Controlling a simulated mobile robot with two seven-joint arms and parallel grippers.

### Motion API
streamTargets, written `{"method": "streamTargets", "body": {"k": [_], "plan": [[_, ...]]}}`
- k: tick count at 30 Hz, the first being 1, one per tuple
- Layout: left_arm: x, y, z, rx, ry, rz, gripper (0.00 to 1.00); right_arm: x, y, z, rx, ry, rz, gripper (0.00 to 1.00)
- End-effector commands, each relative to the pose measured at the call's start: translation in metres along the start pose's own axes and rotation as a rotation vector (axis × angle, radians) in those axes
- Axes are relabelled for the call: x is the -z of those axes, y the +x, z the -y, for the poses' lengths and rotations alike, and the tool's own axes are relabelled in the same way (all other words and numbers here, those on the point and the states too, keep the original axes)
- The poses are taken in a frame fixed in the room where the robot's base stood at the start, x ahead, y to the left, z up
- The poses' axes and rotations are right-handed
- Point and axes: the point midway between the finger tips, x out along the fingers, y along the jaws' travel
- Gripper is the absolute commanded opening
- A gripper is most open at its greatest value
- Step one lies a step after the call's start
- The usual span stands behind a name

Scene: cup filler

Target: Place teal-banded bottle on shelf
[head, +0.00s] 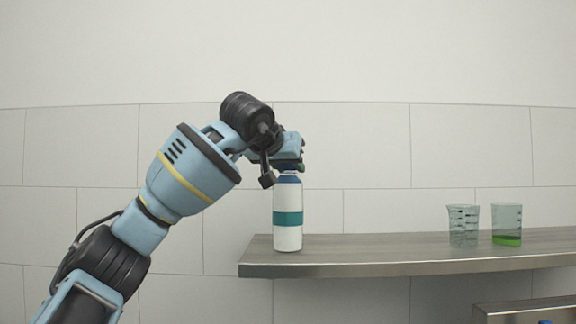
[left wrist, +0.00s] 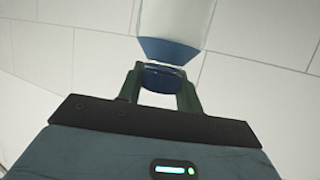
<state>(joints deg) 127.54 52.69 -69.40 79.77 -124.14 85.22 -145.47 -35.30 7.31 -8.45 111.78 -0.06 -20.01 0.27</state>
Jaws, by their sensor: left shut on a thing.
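The teal-banded bottle (head: 288,205) is white with a teal band and a blue top, and it stands upright at the left end of the shelf (head: 400,254) in the head view. Its base appears at the level of the shelf top; whether it touches is hard to tell. My left gripper (head: 289,166) is above it, shut on the bottle's top. In the left wrist view the gripper's fingers (left wrist: 162,88) are on either side of the blue cap, with the white bottle body (left wrist: 178,18) beyond. My right gripper is not in view.
Two clear beakers stand on the shelf to the right: an empty-looking one (head: 463,226) and one with green liquid (head: 506,225). The shelf between the bottle and beakers is clear. A lower metal-edged surface (head: 525,308) shows at bottom right. A tiled wall is behind.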

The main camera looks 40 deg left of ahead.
Motion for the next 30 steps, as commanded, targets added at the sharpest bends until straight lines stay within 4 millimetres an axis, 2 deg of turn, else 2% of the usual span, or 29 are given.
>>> {"method": "streamTargets", "body": {"k": [2, 3, 8, 20, 23, 30], "plan": [[0.0, -0.001, 0.0, -0.001, -0.001, -0.005, 0.0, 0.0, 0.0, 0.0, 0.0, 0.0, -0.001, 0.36], [-0.002, 0.0, 0.0, 0.0, 0.0, -0.001, 0.36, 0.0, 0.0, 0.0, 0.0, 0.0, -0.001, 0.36], [-0.002, 0.0, 0.0, 0.0, 0.0, -0.001, 0.57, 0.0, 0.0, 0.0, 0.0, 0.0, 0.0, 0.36], [0.001, -0.005, 0.0, 0.0, 0.0, -0.002, 0.57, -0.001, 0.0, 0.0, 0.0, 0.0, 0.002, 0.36], [0.001, -0.018, 0.0, -0.002, 0.0, -0.003, 0.57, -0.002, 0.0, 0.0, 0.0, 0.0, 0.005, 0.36], [0.002, -0.067, 0.0, -0.002, 0.0, -0.006, 0.57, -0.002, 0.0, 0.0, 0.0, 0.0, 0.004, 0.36]]}}
